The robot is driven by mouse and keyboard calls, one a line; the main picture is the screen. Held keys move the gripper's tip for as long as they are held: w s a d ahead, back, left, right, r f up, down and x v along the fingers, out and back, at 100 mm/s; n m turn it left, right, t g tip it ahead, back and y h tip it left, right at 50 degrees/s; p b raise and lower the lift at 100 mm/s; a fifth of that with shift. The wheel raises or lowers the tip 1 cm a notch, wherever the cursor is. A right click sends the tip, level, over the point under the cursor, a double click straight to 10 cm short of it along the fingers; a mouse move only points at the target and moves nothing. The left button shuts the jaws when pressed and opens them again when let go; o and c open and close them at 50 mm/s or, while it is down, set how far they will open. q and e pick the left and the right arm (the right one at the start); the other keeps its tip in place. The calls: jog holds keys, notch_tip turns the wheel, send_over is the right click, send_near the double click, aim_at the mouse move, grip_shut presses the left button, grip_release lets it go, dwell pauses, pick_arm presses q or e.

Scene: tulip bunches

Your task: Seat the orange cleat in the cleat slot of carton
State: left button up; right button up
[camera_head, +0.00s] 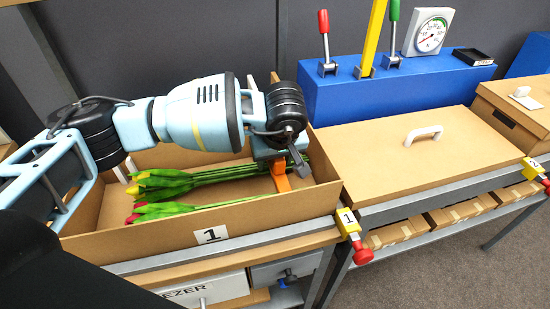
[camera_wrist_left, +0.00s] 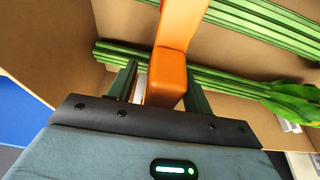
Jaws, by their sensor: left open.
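The carton (camera_head: 265,214) is an open cardboard box marked 1, with tulip bunches lying in it. The orange cleat (camera_head: 282,182) is in its right part, by the stem ends; the wrist view shows it crossing the green stems (camera_wrist_left: 235,88). My left gripper (camera_head: 291,163) is inside the carton over the cleat. In the left wrist view the cleat (camera_wrist_left: 168,75) lies between the two open fingers of the gripper (camera_wrist_left: 160,88), nearer the right one. I cannot make out the cleat slot or whether the cleat sits in it. My right gripper is not in view.
A red-and-yellow tulip pair of heads (camera_head: 136,204) lies at the carton's left. A lidded box (camera_head: 400,160) with a white handle stands right of the carton. Behind it is a blue console (camera_head: 370,105) with levers and a gauge (camera_head: 428,33). Carton walls surround the gripper.

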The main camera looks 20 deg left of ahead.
pick_arm(q)
jog(key=v, duration=0.6)
jog(key=shift+s+d+r, duration=0.1)
jog(key=shift+r, duration=0.15)
jog(key=shift+s+d+r, duration=0.1)
jog(key=shift+s+r, duration=0.1)
jog(key=shift+r, duration=0.4)
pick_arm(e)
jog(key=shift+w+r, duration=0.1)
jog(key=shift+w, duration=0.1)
